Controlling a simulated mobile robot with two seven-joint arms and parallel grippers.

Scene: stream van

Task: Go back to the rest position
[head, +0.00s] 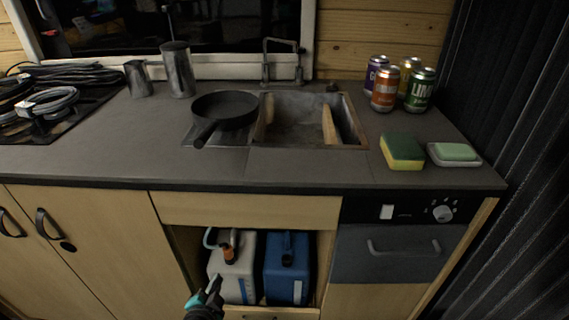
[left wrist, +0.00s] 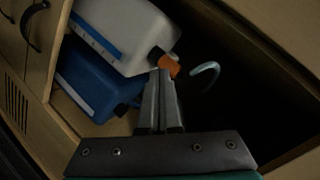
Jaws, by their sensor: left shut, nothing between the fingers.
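My left gripper (head: 214,286) comes in from the bottom of the head view, in front of the open cabinet bay under the counter. Its fingers are shut and hold nothing. In the left wrist view the closed fingers (left wrist: 162,85) point toward the orange cap of the white jerrycan (left wrist: 125,30). The white jerrycan (head: 234,268) stands in the bay beside the blue jerrycan (head: 287,268). A pale hose (left wrist: 205,72) curves beside the orange cap; I cannot tell whether the fingers touch the cap. My right gripper is in neither view.
The counter above holds a black pan (head: 225,107), a sink (head: 297,120), a sponge (head: 402,151), a soap dish (head: 455,154) and several cans (head: 386,88). Coiled cables (head: 48,103) lie on the left. A dark drawer front (head: 395,252) is right of the bay.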

